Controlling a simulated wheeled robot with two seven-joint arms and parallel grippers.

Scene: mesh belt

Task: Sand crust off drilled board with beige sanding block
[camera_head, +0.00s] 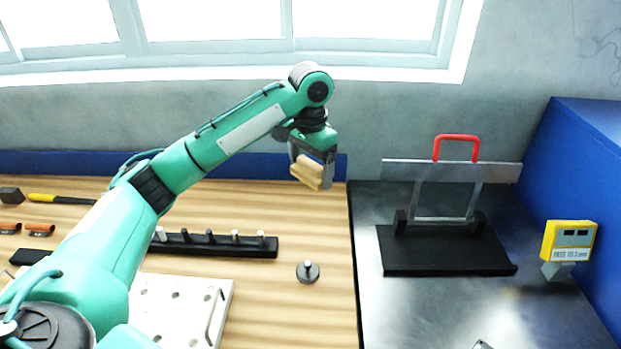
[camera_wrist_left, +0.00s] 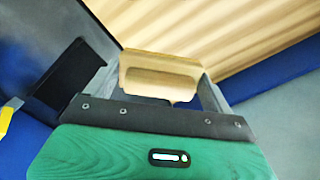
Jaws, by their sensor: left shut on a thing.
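My left gripper (camera_head: 316,172) is shut on the beige sanding block (camera_head: 305,173) and holds it up in the air near the back edge of the wooden table. In the left wrist view the block (camera_wrist_left: 158,78) sits between the two fingers. The white drilled board (camera_head: 190,312) lies on the wooden table at the lower left of the head view, well away from the gripper. My left arm hides its left part. I cannot make out crust on the visible part. My right gripper is not in view.
A black rack with several pegs (camera_head: 220,244) lies behind the board. A small round knob piece (camera_head: 307,271) stands right of it. On the dark metal surface at right are a black stand with a red handle (camera_head: 455,140) and a yellow display (camera_head: 569,240).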

